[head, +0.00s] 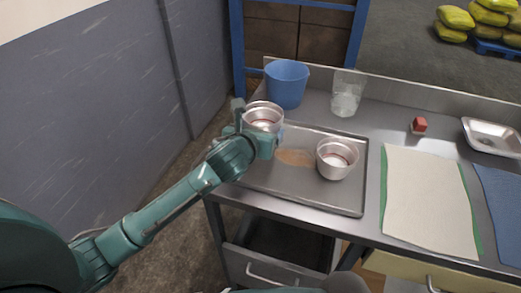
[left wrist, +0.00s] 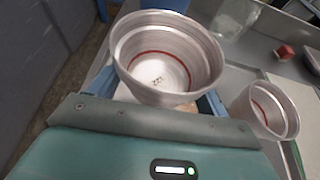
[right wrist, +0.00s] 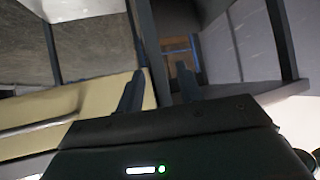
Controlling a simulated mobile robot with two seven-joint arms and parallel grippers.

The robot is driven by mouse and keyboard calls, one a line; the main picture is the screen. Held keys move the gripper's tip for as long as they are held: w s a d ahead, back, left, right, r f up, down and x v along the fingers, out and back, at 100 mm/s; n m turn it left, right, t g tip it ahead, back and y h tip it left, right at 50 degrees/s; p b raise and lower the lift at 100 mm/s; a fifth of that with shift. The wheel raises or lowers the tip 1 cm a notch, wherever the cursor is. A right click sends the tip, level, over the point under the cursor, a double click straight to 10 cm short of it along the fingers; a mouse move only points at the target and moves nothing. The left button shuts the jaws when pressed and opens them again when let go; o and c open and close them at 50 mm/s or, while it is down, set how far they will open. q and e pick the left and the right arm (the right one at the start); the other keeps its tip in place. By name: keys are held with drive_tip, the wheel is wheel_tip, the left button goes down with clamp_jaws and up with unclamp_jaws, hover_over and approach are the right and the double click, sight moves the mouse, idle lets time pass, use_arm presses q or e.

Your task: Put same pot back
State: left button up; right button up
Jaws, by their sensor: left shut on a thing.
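A silvery metal pot (head: 263,113) with a red line inside is at the back left of the metal tray (head: 340,203). My left gripper (head: 266,136) is shut on this pot, which fills the middle of the left wrist view (left wrist: 165,62), upright and empty apart from small dark marks on its bottom. I cannot tell whether its base touches the tray. A second, similar pot (head: 337,158) stands upright on the right part of the tray; it also shows in the left wrist view (left wrist: 262,112). My right gripper (right wrist: 158,90) is open and empty, low by the drawers.
A brown round patch (head: 295,157) lies on the tray between the pots. Behind stand a blue bucket (head: 287,84) and a clear container (head: 346,92). To the right are a red block (head: 419,125), a cream cloth (head: 428,200) and a metal basin (head: 493,137). An open drawer (head: 282,247) juts out below.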

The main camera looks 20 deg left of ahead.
use_arm(q)
wheel_tip(320, 180, down, 5)
drive_tip(key=shift+f+b, duration=0.2)
drive_tip(key=shift+b, duration=0.1)
drive_tip(key=shift+f, duration=0.15)
use_arm(e)
drive_tip(key=shift+w+a+r, duration=0.15)
drive_tip(key=shift+w+r, duration=0.05)
drive_tip(key=shift+w, duration=0.1)
use_arm(q)
drive_tip(key=o, duration=1.1)
drive_tip(key=shift+f, duration=0.1)
drive_tip(key=shift+c, duration=0.2)
use_arm(e)
drive_tip(key=shift+s+f, duration=0.1)
drive_tip(key=shift+f, duration=0.1)
